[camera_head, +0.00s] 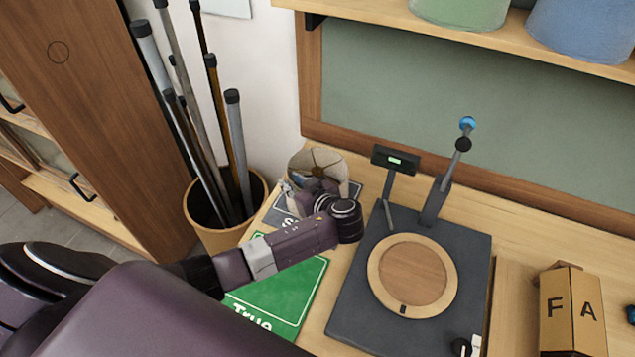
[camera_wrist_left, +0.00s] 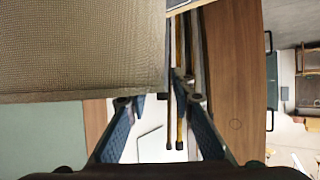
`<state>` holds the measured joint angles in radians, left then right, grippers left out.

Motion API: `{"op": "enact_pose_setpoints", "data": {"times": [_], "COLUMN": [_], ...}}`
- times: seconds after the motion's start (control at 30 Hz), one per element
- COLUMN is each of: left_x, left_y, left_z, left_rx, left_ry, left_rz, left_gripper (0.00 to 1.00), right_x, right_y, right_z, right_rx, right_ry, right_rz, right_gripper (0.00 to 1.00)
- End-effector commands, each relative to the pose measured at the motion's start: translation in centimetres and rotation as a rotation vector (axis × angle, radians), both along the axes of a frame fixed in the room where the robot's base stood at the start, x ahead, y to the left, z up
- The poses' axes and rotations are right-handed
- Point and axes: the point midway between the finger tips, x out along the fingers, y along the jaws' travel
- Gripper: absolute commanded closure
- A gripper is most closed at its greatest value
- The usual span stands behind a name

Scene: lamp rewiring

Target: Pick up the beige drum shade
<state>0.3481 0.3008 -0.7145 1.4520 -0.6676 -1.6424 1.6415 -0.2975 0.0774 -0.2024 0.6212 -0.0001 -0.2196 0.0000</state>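The beige drum shade (camera_head: 318,162) stands at the back left of the bench, with its open top and inner spokes showing in the head view. My left gripper (camera_head: 296,182) is at its near left side, and my wrist hides the shade's lower part. In the left wrist view the shade's woven wall (camera_wrist_left: 80,50) fills the upper left, close to the fingers. The left gripper (camera_wrist_left: 160,100) shows there with its two blue-padded fingers spread apart. The shade's right edge lies between the fingertips in the picture; I cannot tell whether they touch it. My right gripper is not in view.
A bin (camera_head: 224,238) of tall poles stands left of the bench. A green mat (camera_head: 285,290) lies under my forearm. A dark test stand (camera_head: 350,322) with a round wooden plate (camera_head: 413,275) and a small display (camera_head: 395,160) is close on the right. A cardboard box (camera_head: 570,310) stands farther right.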

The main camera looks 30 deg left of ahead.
Motion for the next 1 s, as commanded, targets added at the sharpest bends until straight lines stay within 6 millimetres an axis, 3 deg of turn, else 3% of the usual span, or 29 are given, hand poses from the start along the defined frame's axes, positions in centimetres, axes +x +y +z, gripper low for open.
{"op": "enact_pose_setpoints", "data": {"times": [0.17, 0.77, 1.0], "left_x": [0.0, 0.0, 0.1], "left_y": [0.0, -0.1, -0.1], "left_z": [0.0, 0.1, 1.9], "left_rx": [0.0, 0.0, -0.002], "left_ry": [0.0, 0.0, -0.005], "left_rz": [0.0, -0.001, 0.0], "left_gripper": [1.0, 1.0, 1.0], "right_x": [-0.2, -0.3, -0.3], "right_y": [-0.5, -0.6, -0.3], "right_z": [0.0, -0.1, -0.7], "right_rx": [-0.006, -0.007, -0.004], "right_ry": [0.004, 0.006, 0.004], "right_rz": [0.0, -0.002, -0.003], "right_gripper": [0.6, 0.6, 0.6]}}
